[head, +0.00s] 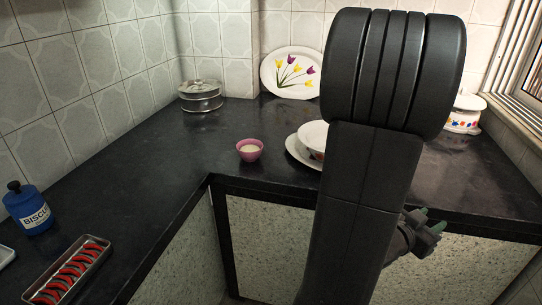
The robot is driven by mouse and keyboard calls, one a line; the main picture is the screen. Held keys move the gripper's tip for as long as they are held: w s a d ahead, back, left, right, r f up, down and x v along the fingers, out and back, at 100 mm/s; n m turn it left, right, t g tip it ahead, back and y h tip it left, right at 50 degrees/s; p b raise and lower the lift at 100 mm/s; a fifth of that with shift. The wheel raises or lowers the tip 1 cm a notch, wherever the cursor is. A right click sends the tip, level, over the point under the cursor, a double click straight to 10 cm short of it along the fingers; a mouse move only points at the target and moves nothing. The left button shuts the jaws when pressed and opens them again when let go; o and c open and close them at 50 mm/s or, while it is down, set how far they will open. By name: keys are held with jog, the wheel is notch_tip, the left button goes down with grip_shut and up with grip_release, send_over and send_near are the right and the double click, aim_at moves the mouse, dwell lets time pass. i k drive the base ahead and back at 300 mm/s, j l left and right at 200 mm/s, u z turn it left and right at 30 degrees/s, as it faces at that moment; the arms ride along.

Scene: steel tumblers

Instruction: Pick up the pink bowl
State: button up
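The pink bowl (249,151) stands upright on the dark counter, near its front edge by the inner corner. Its inside looks pale. My gripper (433,226) is at the lower right, beyond my large dark arm, in front of the counter and well to the right of the bowl. Two greenish fingertips show and look a little apart, but they are small and partly hidden, so I cannot tell how far. Nothing is seen between them.
A white bowl (313,136) on a white plate (296,150) stands right of the pink bowl, partly behind my arm. A tulip plate (284,75) leans at the back wall. Steel containers (201,97), a blue biscuit jar (29,209), a red-filled tray (91,257) and a white pot (464,115) also stand there.

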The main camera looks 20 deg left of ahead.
aim_at(250, 150)
jog(key=u, duration=1.8)
jog(key=l+u, duration=0.45)
jog(key=l, duration=0.25)
